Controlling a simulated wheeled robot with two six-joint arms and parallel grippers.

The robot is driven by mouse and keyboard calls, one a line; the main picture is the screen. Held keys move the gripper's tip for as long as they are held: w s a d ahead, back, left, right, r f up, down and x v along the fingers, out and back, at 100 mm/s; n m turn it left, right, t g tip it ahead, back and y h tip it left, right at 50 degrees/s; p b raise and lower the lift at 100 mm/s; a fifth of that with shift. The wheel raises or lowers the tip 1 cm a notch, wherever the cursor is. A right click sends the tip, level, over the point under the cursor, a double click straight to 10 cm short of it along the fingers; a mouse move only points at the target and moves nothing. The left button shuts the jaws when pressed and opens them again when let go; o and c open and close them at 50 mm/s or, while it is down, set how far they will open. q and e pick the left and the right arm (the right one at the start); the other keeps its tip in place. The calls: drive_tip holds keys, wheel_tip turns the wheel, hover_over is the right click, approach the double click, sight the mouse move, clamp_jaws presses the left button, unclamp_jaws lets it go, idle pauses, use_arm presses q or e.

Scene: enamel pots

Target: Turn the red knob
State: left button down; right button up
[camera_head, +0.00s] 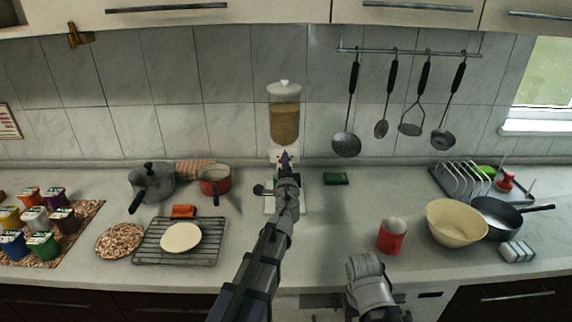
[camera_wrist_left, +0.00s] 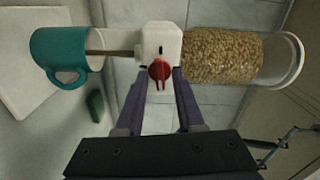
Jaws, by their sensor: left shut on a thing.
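The red knob (camera_wrist_left: 158,70) sits on the front of the white head of a grain dispenser (camera_wrist_left: 210,57). The dispenser stands against the back wall in the head view (camera_head: 284,120), where my arm covers the knob. My left gripper (camera_wrist_left: 159,84) has its purple fingers on both sides of the knob and is shut on it. In the head view the left gripper (camera_head: 285,160) reaches up to the dispenser's white head. A teal mug (camera_wrist_left: 65,57) is below the outlet; in the head view my arm hides it. My right gripper's fingers do not show, only part of that arm.
A green sponge (camera_head: 335,178) lies right of the dispenser. A red pot (camera_head: 214,182) and a grey pot (camera_head: 152,185) stand to the left. A red can (camera_head: 392,236) and a cream bowl (camera_head: 457,222) stand to the right. Utensils hang above.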

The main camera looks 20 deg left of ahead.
use_arm(q)
drive_tip(key=shift+m, duration=0.7)
drive_tip(key=c, duration=0.9)
unclamp_jaws()
drive_tip(key=v, duration=0.8)
drive_tip(key=shift+w, duration=0.1)
